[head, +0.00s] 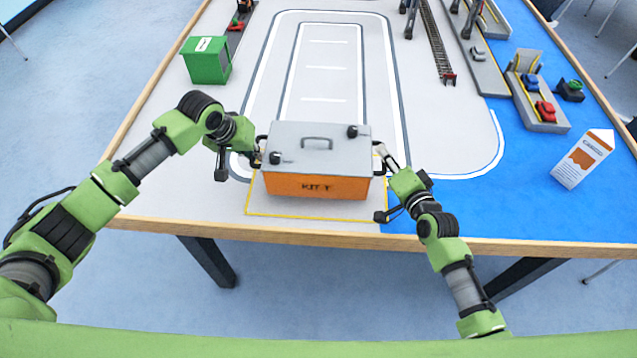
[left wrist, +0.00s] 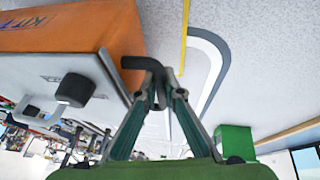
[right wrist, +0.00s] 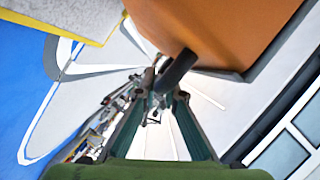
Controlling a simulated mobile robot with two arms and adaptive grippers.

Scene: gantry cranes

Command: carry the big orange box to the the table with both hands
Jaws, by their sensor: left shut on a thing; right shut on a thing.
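The big orange box (head: 318,187) has a grey lid with a handle on top and dark lettering on its front. It is upright over the yellow-outlined area at the table's near edge; I cannot tell whether its underside touches the table. My left gripper (head: 257,158) is shut on the black handle at the box's left side, and this handle shows in the left wrist view (left wrist: 140,63). My right gripper (head: 382,152) is shut on the handle at the right side, seen in the right wrist view (right wrist: 178,70). The table (head: 190,138) is below the box.
A green bin (head: 207,66) stands at the table's left. A white and orange carton (head: 582,158) stands on the blue area at right. Toy cars, docks and a track (head: 436,42) are at the back right. The road-marked middle is clear.

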